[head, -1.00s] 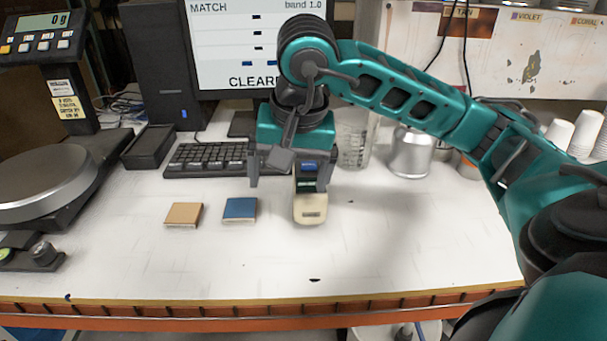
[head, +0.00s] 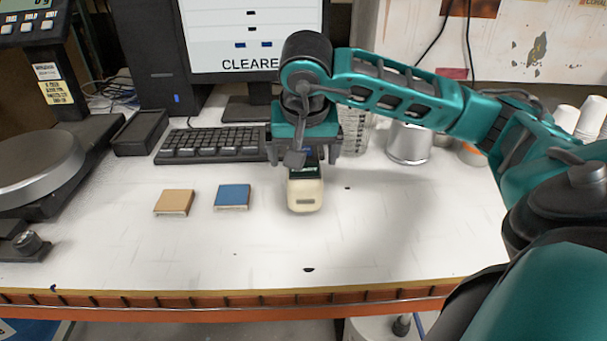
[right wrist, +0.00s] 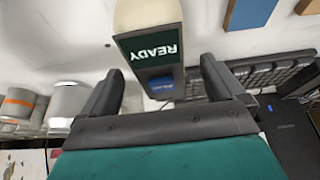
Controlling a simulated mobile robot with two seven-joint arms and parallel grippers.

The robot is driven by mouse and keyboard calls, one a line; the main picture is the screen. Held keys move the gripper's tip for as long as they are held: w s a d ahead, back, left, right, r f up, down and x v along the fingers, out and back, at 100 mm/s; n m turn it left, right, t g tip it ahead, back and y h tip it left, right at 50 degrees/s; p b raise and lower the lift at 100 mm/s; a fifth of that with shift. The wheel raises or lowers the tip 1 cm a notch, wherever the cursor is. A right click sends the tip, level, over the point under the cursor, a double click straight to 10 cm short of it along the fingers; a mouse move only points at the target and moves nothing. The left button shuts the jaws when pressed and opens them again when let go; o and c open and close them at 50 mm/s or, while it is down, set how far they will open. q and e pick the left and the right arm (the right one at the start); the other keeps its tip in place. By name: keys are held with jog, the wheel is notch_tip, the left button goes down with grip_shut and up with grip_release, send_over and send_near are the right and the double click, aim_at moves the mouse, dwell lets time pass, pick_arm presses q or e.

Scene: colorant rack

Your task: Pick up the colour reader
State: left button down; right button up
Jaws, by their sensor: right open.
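The colour reader (head: 305,194) is a cream hand-held device on the white bench, right of the blue sample square. In the right wrist view the colour reader (right wrist: 148,18) shows a dark green screen reading READY and a blue part at its near end. My right gripper (head: 304,156) is over the reader's far end, partly hiding it. In the right wrist view my right gripper (right wrist: 160,68) is open, one finger on each side of the reader's blue end, with visible gaps. My left gripper is not in view.
A tan square (head: 174,201) and a blue square (head: 232,195) lie left of the reader. A keyboard (head: 210,142) lies behind them. A metal can (head: 409,143) stands behind right. A scale (head: 35,160) is at left. The front bench is clear.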

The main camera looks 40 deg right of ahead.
jog(key=x, duration=0.4)
jog(key=shift+w+d, duration=0.15)
jog(key=shift+d, duration=0.05)
jog(key=shift+c, duration=0.4)
jog(key=shift+r, duration=0.1)
jog(key=c, duration=1.7)
jog(key=shift+o, duration=0.2)
notch_tip(320, 180, up, 20)
jog(key=p, duration=0.3)
jog(key=shift+p, duration=0.3)
